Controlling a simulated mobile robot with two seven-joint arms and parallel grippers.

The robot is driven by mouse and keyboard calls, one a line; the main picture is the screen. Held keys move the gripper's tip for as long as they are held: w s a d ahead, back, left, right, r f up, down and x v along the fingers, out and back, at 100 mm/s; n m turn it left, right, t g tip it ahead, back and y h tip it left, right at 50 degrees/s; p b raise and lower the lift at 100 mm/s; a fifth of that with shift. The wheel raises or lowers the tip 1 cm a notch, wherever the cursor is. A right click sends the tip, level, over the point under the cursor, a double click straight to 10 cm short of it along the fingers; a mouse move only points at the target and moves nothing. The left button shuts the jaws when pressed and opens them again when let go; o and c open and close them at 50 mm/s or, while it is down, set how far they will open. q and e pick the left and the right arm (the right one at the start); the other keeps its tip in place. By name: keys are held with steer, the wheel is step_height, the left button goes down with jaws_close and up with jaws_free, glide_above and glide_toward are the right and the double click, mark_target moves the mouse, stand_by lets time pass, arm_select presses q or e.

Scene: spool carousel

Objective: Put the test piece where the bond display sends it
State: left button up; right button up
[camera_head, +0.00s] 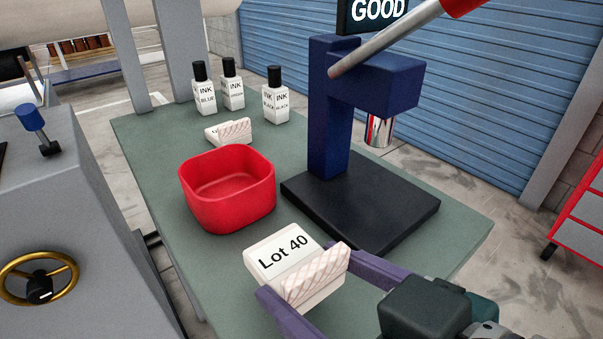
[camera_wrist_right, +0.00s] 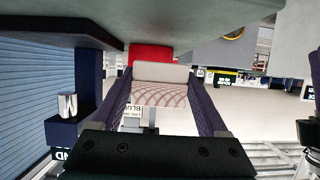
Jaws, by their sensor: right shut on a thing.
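The test piece (camera_head: 314,279), a pale block with a pink criss-cross patterned face, is between the purple fingers of my right gripper (camera_head: 305,275), which is shut on it. It also shows in the right wrist view (camera_wrist_right: 158,93). A white part labelled "Lot 40" (camera_head: 283,251) adjoins it on the far side; I cannot tell whether they are one piece. The bond display (camera_head: 378,11) reads "GOOD", above the dark blue press (camera_head: 330,110). A red bin (camera_head: 228,205) stands open just beyond the held piece and appears empty inside. My left gripper is not in view.
Behind the bin lies a similar pale patterned piece (camera_head: 229,132), near several ink bottles (camera_head: 275,100). The press's black base (camera_head: 365,205) fills the table's right side. A grey cabinet with a gold handwheel (camera_head: 40,279) stands left.

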mark_target(314, 323)
steer(key=shift+f+b, duration=0.65)
steer(key=shift+f, duration=1.35)
steer(key=shift+f, duration=0.15)
steer(key=o, duration=1.4)
steer(key=shift+o, duration=0.2)
